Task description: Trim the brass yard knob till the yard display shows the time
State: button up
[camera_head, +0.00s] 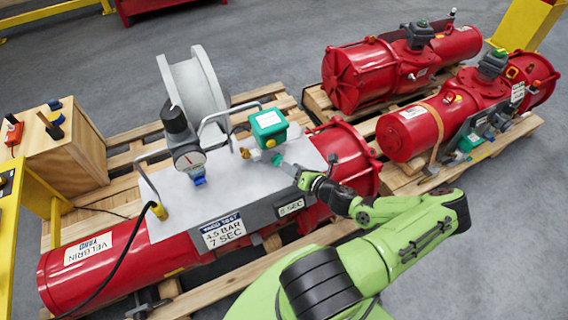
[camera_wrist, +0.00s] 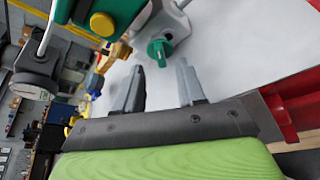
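A green box (camera_head: 268,123) stands on the pale top plate of the red VELBRIN YARD actuator (camera_head: 95,268). A round brass knob (camera_wrist: 103,24) is on its side; a brass fitting (camera_head: 245,152) sits just beside it. I cannot tell which is the yard knob. A small white panel (camera_head: 291,207) on the plate's front edge seems to read 6 or 8 SEC; the digit is unclear. A larger sign (camera_head: 223,231) reads 4.5 BAR, 7 SEC. My gripper (camera_wrist: 160,88) is open and empty, its fingers pointing toward a green tap handle (camera_wrist: 160,50), apart from the brass parts.
A dark gauge (camera_head: 185,145), a pale spool (camera_head: 193,88) and a grey handle (camera_head: 213,122) stand left of the green box. A black cable (camera_head: 112,262) crosses the red cylinder. More red actuators (camera_head: 410,128) lie on a pallet at the right.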

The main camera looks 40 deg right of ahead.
aim_at(281, 161)
jog(key=x, duration=0.5)
jog(key=shift+b, duration=0.3)
jog(key=shift+s, duration=0.1)
jog(key=shift+c, duration=0.4)
grip_shut()
